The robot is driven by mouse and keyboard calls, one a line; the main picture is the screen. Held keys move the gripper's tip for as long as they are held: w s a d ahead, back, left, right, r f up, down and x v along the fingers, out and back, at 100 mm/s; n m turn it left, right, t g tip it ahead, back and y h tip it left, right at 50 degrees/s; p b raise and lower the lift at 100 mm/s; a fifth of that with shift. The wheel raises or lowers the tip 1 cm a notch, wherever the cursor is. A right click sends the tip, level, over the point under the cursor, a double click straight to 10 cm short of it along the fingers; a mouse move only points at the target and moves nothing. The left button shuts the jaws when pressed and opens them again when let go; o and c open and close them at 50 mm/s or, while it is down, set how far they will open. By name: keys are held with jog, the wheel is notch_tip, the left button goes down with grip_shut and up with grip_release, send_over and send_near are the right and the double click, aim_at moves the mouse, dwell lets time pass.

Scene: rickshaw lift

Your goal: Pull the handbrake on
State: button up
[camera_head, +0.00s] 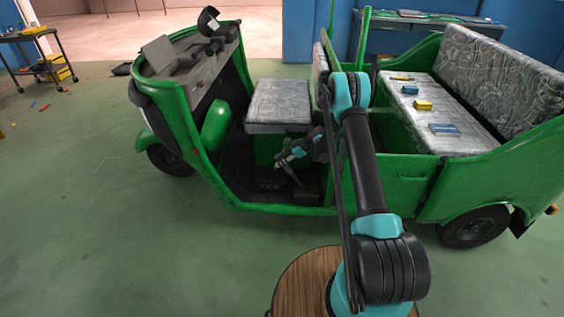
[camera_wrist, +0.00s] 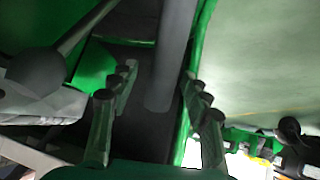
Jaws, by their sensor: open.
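The green rickshaw (camera_head: 410,190) stands side-on in front of me. My gripper (camera_head: 282,159) reaches into its open cab, low in front of the driver's seat. A slim dark lever (camera_head: 291,174), which looks like the handbrake, rises at a slant from the cab floor just below my gripper. In the wrist view my gripper (camera_wrist: 158,78) is open. A thick grey bar (camera_wrist: 172,55) with a rounded end, probably the lever's grip, lies between the two fingers in the picture. Gaps show on both sides of it. I cannot tell its depth relative to the fingertips.
A dark ball-ended rod (camera_wrist: 38,74) lies left of the fingers in the wrist view. The driver's seat (camera_head: 278,103) stands just behind my gripper. Small boxes lie on the rear bench (camera_head: 455,115). A trolley (camera_head: 35,60) stands far left. Floor at left is mostly clear.

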notch_tip(320, 180, up, 9)
jog(key=shift+r, duration=0.1)
dwell(0.5)
jog(key=s+d+r+m+t+h, duration=0.15)
jog(key=s+d+r+m, duration=0.3)
jog(key=s+r, duration=0.5)
jog(key=s+d+r+m+g+h, duration=0.1)
jog(key=s+d+r+m+h, duration=0.25)
jog(key=s+d+r, duration=0.6)
jog(key=s+d+f+m+h, duration=0.1)
jog(key=s+d+m, duration=0.1)
jog(key=s, duration=0.7)
jog(key=s+d+f+m+h, duration=0.1)
jog(key=s+d+f+m, duration=0.1)
jog(key=s, duration=0.8)
jog(key=s+d+f+m+t+h, duration=0.1)
jog(key=s+m, duration=0.3)
jog(key=s, duration=0.6)
jog(key=shift+d+f+h, duration=0.25)
jog(key=shift+d+h, duration=0.15)
jog(key=shift+d, duration=0.5)
